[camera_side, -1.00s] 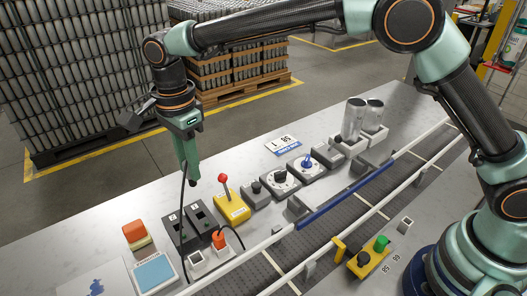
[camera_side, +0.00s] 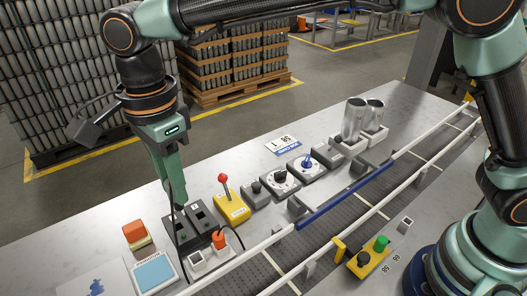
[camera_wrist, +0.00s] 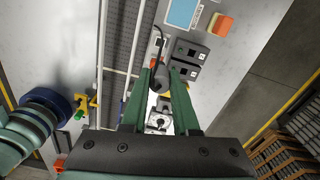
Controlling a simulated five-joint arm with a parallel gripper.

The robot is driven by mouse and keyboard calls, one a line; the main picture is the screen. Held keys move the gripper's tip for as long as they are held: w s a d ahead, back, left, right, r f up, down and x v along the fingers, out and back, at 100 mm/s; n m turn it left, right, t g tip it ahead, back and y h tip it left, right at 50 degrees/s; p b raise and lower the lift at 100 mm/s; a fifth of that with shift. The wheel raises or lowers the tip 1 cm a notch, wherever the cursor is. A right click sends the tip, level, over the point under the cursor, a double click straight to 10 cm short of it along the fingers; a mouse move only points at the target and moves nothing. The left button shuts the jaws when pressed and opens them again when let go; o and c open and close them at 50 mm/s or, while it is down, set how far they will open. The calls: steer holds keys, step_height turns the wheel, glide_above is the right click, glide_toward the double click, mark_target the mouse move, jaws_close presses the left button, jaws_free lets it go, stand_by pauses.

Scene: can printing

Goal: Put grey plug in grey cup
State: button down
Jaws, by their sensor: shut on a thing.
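My gripper (camera_side: 177,198) points down over the two black switch boxes (camera_side: 192,220) in the side view. In the wrist view my gripper (camera_wrist: 163,76) is shut on the grey plug (camera_wrist: 160,80), a dark grey cylinder between the fingertips, with a black cable trailing from it. In the side view the fingers mostly hide the plug. A small light-grey cup (camera_side: 197,258) with a dark opening stands in front of the boxes, below my gripper in the picture and apart from it. An orange plug (camera_side: 218,239) sits upright beside that cup.
A blue pad (camera_side: 155,272) and an orange block (camera_side: 135,231) lie left of the cup. A yellow box with a red-knobbed lever (camera_side: 232,207) stands right of my gripper. A conveyor rail (camera_side: 345,195) runs along the front. Bare table lies behind the boxes.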

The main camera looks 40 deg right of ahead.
step_height(320, 180, down, 18)
steer(key=shift+r, duration=0.1)
stand_by(0.4)
steer(key=c, duration=0.7)
jaws_free()
